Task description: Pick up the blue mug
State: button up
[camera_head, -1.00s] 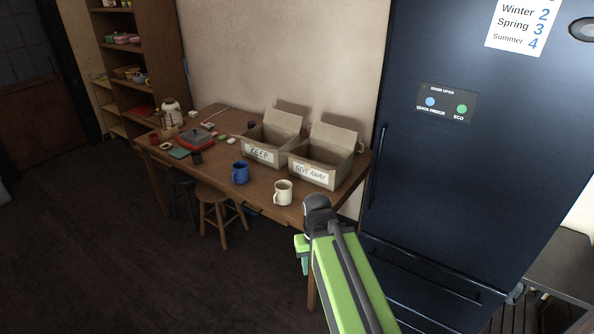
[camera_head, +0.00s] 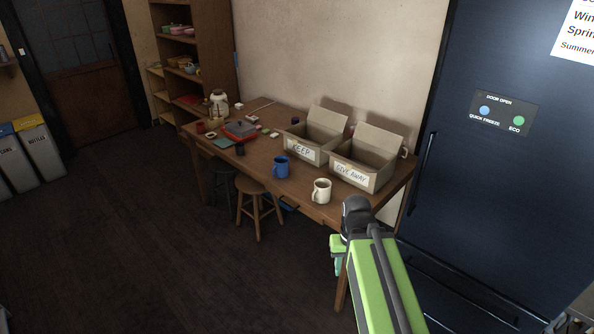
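The blue mug (camera_head: 281,167) stands upright near the front edge of the wooden table (camera_head: 262,183), in front of the box marked KEEP. My gripper (camera_head: 338,262) is at the lower right of the head view, in front of the table's right end and apart from the mug. Its fingers are small and partly hidden by my green arm, so I cannot tell whether they are open or shut.
A cream mug (camera_head: 321,191) stands right of the blue one. Behind them are the KEEP box (camera_head: 303,152) and the GIVE AWAY box (camera_head: 352,174). Stools (camera_head: 257,206) stand under the front edge. A dark fridge (camera_head: 480,190) is at right. The floor (camera_head: 130,250) at left is clear.

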aim_at(281, 169)
jog(key=u, duration=0.3)
jog(key=i, duration=0.85)
jog(key=u, duration=0.7)
jog(key=i, duration=1.65)
jog(key=u, duration=0.5)
